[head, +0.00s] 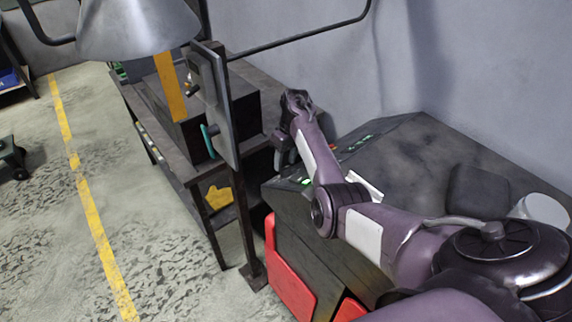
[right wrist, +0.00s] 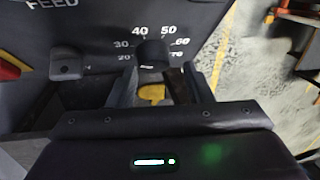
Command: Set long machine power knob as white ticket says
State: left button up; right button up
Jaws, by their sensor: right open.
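In the right wrist view a black knob (right wrist: 152,54) sits on a dark panel, under a printed scale whose 30, 40, 50 and 60 read clearly. I cannot tell which number it points at. My right gripper (right wrist: 158,82) is open, one finger on each side just below the knob; I cannot tell if they touch it. In the head view my right gripper (head: 284,148) is small and dark beside the machine panel. A white paper (head: 364,186) lies on the dark machine top, partly behind my arm; no writing is readable. My left gripper is not in view.
A second dark knob (right wrist: 66,66) is left of the scale, with FEED printed above. A red part (right wrist: 9,69) shows at the left edge. A long bench machine (head: 180,155) has a lamp shade (head: 135,30) over it. Open floor with a yellow line (head: 90,210) lies left.

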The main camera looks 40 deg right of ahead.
aim_at(287, 167)
jog(key=f, duration=0.1)
jog(key=f+b, duration=0.1)
jog(key=shift+d+f, duration=0.2)
jog(key=shift+f, duration=0.1)
jog(key=shift+d+f, duration=0.15)
jog(key=shift+f, duration=0.15)
jog(key=shift+a+r, duration=0.15)
jog(key=shift+a, duration=0.1)
jog(key=shift+c, duration=0.9)
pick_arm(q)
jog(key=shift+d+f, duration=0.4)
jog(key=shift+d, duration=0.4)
pick_arm(e)
jog(key=shift+s, duration=0.1)
jog(key=c, duration=0.5)
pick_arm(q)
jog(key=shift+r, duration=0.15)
pick_arm(e)
jog(key=shift+c, duration=0.2)
jog(key=shift+m+h+p, duration=0.5)
jog(key=shift+m+h, duration=0.2)
jog(key=shift+m, duration=0.2)
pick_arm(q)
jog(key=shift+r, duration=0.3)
pick_arm(e)
jog(key=m+h, duration=0.4)
jog(key=m, duration=0.1)
jog(key=shift+a, duration=0.4)
